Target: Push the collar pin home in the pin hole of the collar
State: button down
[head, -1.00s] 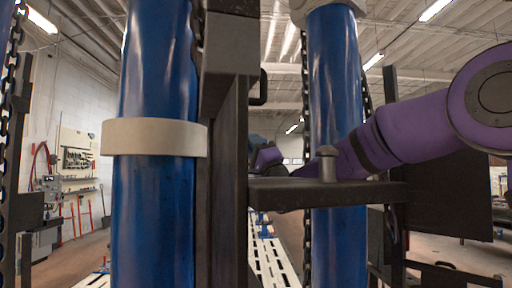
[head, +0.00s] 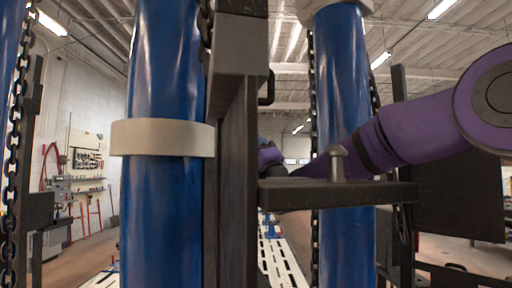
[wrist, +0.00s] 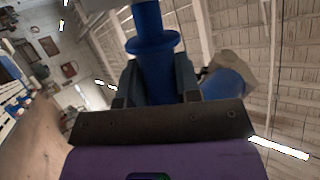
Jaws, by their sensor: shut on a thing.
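In the wrist view my gripper (wrist: 155,65) is shut on a blue flanged piece, which I take to be the collar pin (wrist: 151,22). It runs up out of the frame between the two dark fingers. In the head view the fingers and the pin are hidden behind the dark upright. A beige collar (head: 162,137) rings the left blue column, and another beige collar (head: 335,9) sits high on the right one at the top edge. The wrist view shows a blue and beige rounded part at right, apart from the pin. No pin hole can be made out.
A dark upright (head: 236,170) stands between the two blue columns (head: 160,220). A dark shelf (head: 385,193) juts right from it, bearing a grey headed peg (head: 337,163). Chains (head: 13,150) hang beside the columns. My purple arm passes behind the shelf.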

jog(key=shift+s+a, duration=0.15)
jog(key=shift+a, duration=0.45)
jog(key=shift+s+a, duration=0.15)
jog(key=shift+a, duration=0.4)
jog(key=c, duration=0.7)
grip_release()
jog(key=shift+c, duration=0.2)
